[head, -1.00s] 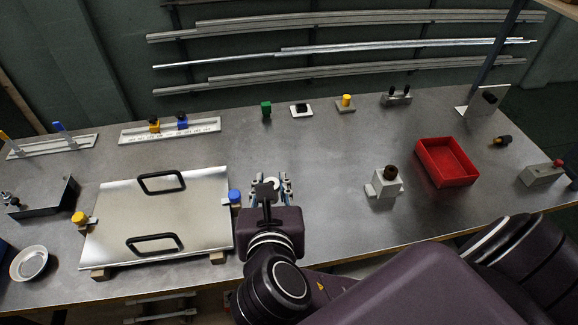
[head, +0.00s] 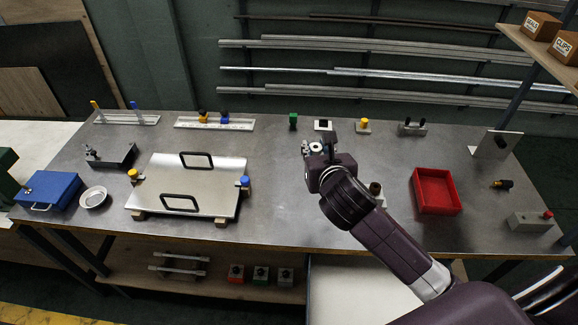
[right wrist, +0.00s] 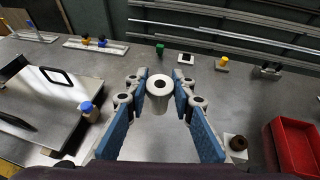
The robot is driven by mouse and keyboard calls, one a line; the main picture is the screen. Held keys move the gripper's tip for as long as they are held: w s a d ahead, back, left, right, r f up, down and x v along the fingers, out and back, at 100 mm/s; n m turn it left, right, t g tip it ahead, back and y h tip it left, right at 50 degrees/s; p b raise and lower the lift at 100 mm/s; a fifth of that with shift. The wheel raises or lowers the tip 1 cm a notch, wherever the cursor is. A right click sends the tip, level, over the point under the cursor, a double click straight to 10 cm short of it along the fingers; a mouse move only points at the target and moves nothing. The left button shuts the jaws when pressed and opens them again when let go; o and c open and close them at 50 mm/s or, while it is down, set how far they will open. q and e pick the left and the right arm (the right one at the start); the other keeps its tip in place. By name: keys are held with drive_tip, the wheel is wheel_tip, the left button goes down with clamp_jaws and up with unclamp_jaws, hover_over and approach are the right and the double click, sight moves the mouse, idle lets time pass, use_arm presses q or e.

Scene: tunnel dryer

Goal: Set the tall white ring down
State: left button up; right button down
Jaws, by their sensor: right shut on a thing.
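The tall white ring (right wrist: 159,88) is a white cylinder with a dark round hole in its top. In the right wrist view it stands upright between the blue-padded fingers of my right gripper (right wrist: 160,98). In the head view the ring (head: 316,147) shows only as a small pale spot at the fingertips. My right gripper (head: 318,150) is shut on it over the middle of the steel table. I cannot tell whether the ring's base touches the table. My left gripper is not in view.
The metal plate (head: 170,168) with two black handles lies left of the gripper. A red bin (head: 436,190) is to the right. A green block (head: 293,121), a white square piece (head: 323,125) and a yellow-topped piece (head: 363,126) stand behind. The table between is clear.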

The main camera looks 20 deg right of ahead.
drive_tip(key=f, duration=1.2)
drive_tip(key=f+b, duration=0.1)
drive_tip(key=f, duration=0.6)
drive_tip(key=shift+s, duration=0.25)
drive_tip(key=shift+f, duration=0.25)
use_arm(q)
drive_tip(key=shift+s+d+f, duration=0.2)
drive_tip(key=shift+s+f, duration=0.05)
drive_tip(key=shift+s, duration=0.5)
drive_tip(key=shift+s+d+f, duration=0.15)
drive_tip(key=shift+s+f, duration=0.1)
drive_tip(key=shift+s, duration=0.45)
use_arm(e)
drive_tip(key=shift+f, duration=0.1)
drive_tip(key=c, duration=1.7)
unclamp_jaws()
drive_tip(key=shift+o, duration=0.2)
drive_tip(key=shift+s, duration=0.1)
use_arm(q)
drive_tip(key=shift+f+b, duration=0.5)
drive_tip(key=shift+b, duration=0.05)
use_arm(e)
drive_tip(key=v, duration=1.2)
